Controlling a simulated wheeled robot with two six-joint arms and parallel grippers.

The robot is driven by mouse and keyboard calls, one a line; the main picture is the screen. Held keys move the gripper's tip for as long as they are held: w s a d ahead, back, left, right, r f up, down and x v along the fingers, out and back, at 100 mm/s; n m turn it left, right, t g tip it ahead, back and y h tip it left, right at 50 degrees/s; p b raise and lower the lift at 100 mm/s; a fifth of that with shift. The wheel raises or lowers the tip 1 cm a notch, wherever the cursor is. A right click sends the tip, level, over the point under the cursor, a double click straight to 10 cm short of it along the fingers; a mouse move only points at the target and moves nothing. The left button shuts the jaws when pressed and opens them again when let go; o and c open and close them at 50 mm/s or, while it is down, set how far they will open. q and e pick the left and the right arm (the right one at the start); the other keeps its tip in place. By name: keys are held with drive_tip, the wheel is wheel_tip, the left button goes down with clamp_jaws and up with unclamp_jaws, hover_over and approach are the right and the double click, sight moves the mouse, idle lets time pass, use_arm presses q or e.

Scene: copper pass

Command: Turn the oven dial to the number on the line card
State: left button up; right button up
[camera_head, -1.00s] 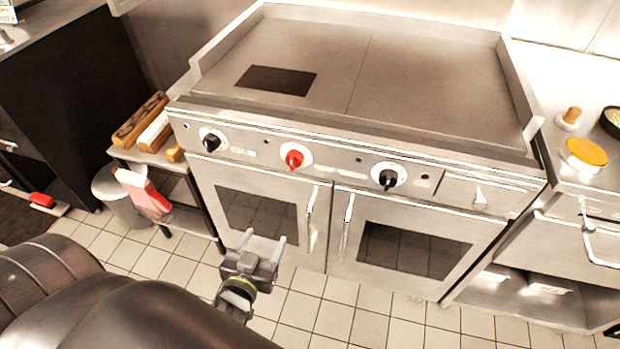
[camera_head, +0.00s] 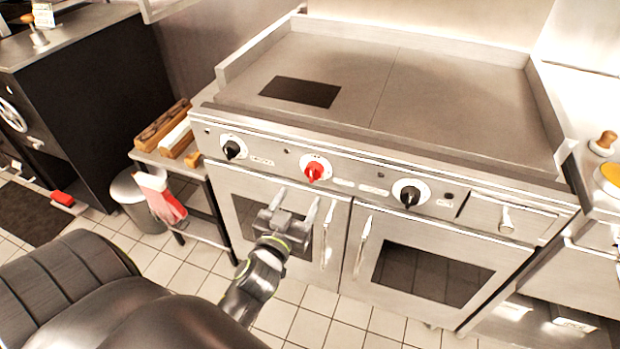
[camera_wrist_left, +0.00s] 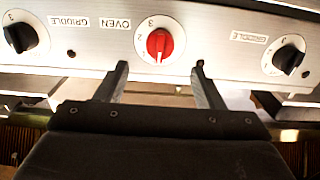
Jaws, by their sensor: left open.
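The red oven dial (camera_head: 314,172) is the middle knob on the front panel of the steel range. In the left wrist view the red dial (camera_wrist_left: 160,44) has numbers around it, with a 3 above it, and the word OVEN to its left. My left gripper (camera_head: 297,197) is open and empty, just below the dial in front of the oven doors. In the left wrist view its fingers (camera_wrist_left: 160,70) point toward the panel, either side of the dial and apart from it. A small card (camera_head: 43,15) stands at the top left; its writing is too small to read. My right gripper is not in view.
Black griddle knobs sit left (camera_head: 232,149) and right (camera_head: 411,193) of the red dial. Door handles (camera_head: 328,233) stick out below. A side table (camera_head: 165,160) with wooden blocks and a hanging red-and-white cloth (camera_head: 160,198) stands at the left. The floor before the range is open.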

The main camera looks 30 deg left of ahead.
sight(311, 177)
use_arm(q)
drive_tip(key=x, duration=0.8)
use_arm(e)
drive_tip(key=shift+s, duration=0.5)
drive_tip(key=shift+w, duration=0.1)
use_arm(q)
drive_tip(key=shift+c, duration=0.4)
drive_tip(key=c, duration=0.9)
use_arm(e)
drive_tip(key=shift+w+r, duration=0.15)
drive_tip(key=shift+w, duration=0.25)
